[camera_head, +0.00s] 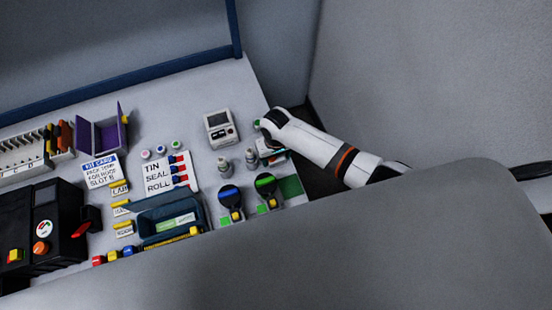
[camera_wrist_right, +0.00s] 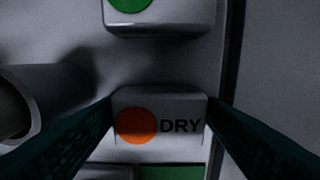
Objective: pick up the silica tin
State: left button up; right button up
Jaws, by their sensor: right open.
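The silica tin is most likely the pale box marked DRY with an orange dot (camera_wrist_right: 160,117) in the right wrist view. My right gripper (camera_wrist_right: 160,104) is open, with one dark finger on each side of this tin. The fingertips look very close to its sides; I cannot tell whether they touch. In the head view my right gripper (camera_head: 272,156) is over the right part of the table and mostly hides the tin. My left gripper is not in view.
A similar pale box with a green dot (camera_wrist_right: 160,16) lies just beyond the tin. A grey bottle (camera_wrist_right: 45,100) stands close to the left finger. In the head view, a small instrument (camera_head: 220,128) and a green square (camera_head: 290,186) are nearby. A blue tray (camera_head: 150,222) is further left.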

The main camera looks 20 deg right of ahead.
jog(key=c, duration=0.7)
jog(key=shift+r, duration=0.15)
